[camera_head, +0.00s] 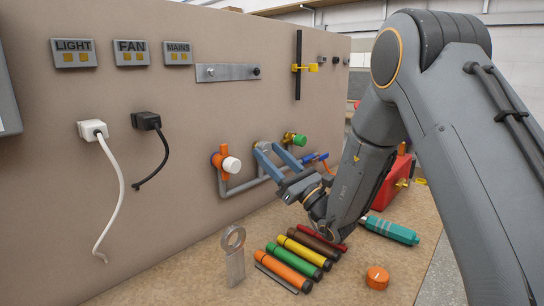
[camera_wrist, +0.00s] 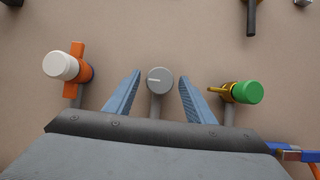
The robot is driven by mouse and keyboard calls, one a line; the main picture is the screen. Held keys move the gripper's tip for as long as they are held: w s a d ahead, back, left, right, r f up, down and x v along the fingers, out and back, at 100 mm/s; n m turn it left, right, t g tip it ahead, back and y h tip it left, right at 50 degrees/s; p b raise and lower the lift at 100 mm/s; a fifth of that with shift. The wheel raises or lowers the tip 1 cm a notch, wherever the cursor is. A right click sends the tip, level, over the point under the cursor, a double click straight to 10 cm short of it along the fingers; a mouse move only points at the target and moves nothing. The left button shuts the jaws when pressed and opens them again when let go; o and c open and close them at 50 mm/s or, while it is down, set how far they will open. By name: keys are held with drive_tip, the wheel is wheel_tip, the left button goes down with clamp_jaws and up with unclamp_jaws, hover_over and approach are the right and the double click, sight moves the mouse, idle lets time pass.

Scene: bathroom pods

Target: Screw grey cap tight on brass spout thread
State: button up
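The grey cap (camera_wrist: 160,81) shows end-on in the wrist view, with a pale line across its face. It sits at the middle of three outlets on the wall panel, and its thread is hidden behind it. In the head view the cap (camera_head: 262,146) is partly hidden by my gripper (camera_head: 268,158). In the wrist view my gripper (camera_wrist: 159,78) is open, with one blue finger on each side of the cap. A gap shows between each finger and the cap. I cannot tell how tight the cap sits.
An orange outlet with a white cap (camera_wrist: 62,66) is left of the gripper, and a brass one with a green cap (camera_wrist: 247,92) is right. Several coloured cylinders (camera_head: 294,262), a teal tool (camera_head: 390,231) and an orange knob (camera_head: 377,278) lie on the bench below.

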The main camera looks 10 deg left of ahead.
sight(268, 151)
drive_tip(key=shift+o, duration=0.2)
drive_tip(key=shift+d, duration=0.1)
drive_tip(key=shift+s+d+f, duration=0.15)
drive_tip(key=shift+d+f, duration=0.05)
drive_tip(key=v, duration=0.2)
drive_tip(key=shift+s+d+f+b, duration=0.1)
drive_tip(key=shift+d+f+b, duration=0.1)
drive_tip(key=shift+d+b, duration=0.1)
drive_tip(key=s+d+b, duration=0.1)
drive_tip(key=s+d, duration=0.5)
drive_tip(key=d, duration=0.3)
drive_tip(key=shift+s+d, duration=0.3)
drive_tip(key=shift+s, duration=0.05)
drive_tip(key=shift+r, duration=0.15)
